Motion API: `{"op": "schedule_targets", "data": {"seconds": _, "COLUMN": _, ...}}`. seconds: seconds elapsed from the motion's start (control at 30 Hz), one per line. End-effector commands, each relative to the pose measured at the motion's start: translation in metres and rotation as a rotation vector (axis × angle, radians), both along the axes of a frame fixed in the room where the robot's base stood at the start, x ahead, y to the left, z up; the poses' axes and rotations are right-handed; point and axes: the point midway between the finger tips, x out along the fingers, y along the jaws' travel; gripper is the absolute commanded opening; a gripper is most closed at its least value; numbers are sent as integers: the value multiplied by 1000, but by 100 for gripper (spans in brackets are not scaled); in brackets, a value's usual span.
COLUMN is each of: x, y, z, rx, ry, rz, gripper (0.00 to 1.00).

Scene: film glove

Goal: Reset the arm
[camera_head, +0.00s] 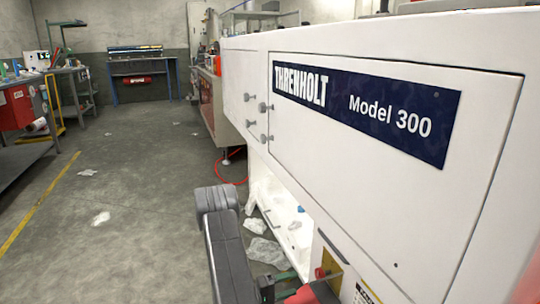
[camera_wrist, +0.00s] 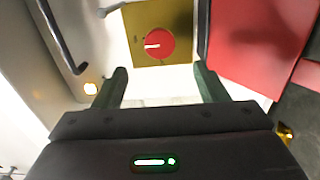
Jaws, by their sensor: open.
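My gripper (camera_wrist: 160,76) is open in the wrist view, its two dark green fingers apart with nothing between them. A red round knob (camera_wrist: 155,43) on a yellow plate (camera_wrist: 178,18) lies beyond the fingertips. In the head view my gripper (camera_head: 284,277) shows low in the picture, partly cut off, close to the red knob (camera_head: 320,272) on the machine's front. Whether a finger touches the knob cannot be told. My dark grey arm hides part of the machine's lower side.
A large white machine (camera_head: 400,165) marked "Threnholt Model 300" fills the right side. A red panel (camera_wrist: 255,40) is right of my fingers and a dark bar handle (camera_wrist: 58,38) left. Plastic scraps (camera_head: 266,250) lie by the machine. Open floor (camera_head: 130,170) stretches left.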

Motion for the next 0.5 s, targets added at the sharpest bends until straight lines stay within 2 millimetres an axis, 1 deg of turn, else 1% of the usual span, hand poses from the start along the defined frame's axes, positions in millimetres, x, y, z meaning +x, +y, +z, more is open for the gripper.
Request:
{"op": "schedule_targets", "data": {"seconds": 0.03, "x": -2, "y": 8, "z": 2, "rx": 0, "ry": 1, "rz": 5, "gripper": 66}}
{"op": "schedule_targets", "data": {"seconds": 0.3, "x": -14, "y": 41, "z": 1, "rx": 0, "ry": 1, "rz": 4, "gripper": 66}}
{"op": "schedule_targets", "data": {"seconds": 0.4, "x": -9, "y": 22, "z": -2, "rx": 0, "ry": 0, "rz": -5, "gripper": 66}}
{"op": "schedule_targets", "data": {"seconds": 0.5, "x": -5, "y": 10, "z": -2, "rx": 0, "ry": 0, "rz": -5, "gripper": 66}}
